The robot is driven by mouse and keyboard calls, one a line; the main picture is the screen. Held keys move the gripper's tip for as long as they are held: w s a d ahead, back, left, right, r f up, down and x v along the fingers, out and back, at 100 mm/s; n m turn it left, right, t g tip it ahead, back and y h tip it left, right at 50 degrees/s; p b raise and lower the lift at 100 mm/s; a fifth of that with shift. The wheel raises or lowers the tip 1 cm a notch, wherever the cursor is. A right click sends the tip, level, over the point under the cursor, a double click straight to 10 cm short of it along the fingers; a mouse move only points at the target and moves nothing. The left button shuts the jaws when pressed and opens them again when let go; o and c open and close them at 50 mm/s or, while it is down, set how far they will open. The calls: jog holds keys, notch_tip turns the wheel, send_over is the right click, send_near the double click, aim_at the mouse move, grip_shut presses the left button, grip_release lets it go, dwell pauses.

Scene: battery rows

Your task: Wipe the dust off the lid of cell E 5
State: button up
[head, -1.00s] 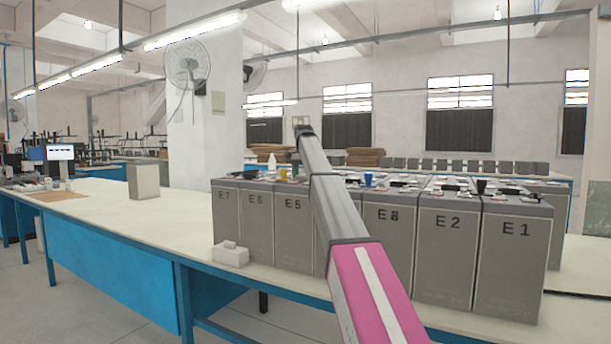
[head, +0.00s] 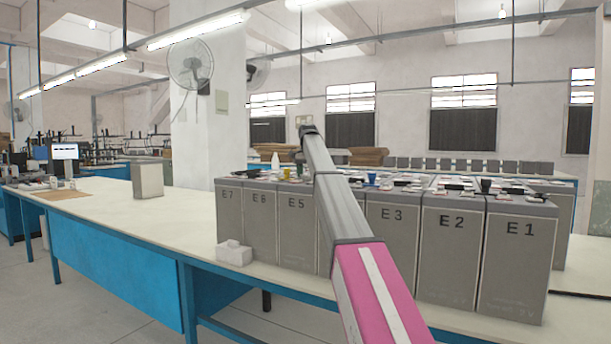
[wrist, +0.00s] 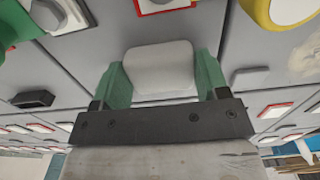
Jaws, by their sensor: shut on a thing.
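Cell E 5 (head: 297,228) is a grey upright box in the front row, its label facing me; its lid is seen edge-on in the head view. My gripper (wrist: 158,82) has green fingers shut on a white, rounded pad (wrist: 158,66). The pad is over grey cell lids; I cannot tell whether it touches. A pale beige dusty patch (wrist: 306,58) lies on a lid at the right edge of the wrist view, apart from the pad. Which cell that lid belongs to cannot be read there. In the head view my forearm hides most of the gripper.
Neighbouring cells E 3 (head: 391,235), E 2 (head: 450,245) and E 1 (head: 513,260) stand close together. A yellow round thing (wrist: 290,10) and a black terminal block (wrist: 33,99) rise from the lids. A white box (head: 234,253) stands before the row. The bench's left part (head: 110,200) is mostly clear.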

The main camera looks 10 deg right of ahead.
aim_at(304, 181)
jog(key=shift+w+d, duration=0.65)
jog(key=shift+w, duration=0.3)
jog(key=shift+w+d, duration=0.7)
jog(key=shift+w, duration=0.25)
jog(key=shift+w+d, duration=0.65)
jog(key=shift+w, duration=0.3)
jog(key=shift+s, duration=0.1)
jog(key=shift+s+a, duration=0.95)
jog(key=shift+s, duration=0.4)
jog(key=shift+s+a, duration=1)
jog(key=shift+s, duration=0.35)
jog(key=shift+s+a, duration=0.95)
jog(key=shift+s, duration=0.4)
jog(key=shift+r, duration=0.1)
notch_tip(304, 181, up, 2)
jog(key=shift+a, duration=0.1)
jog(key=shift+r, duration=0.45)
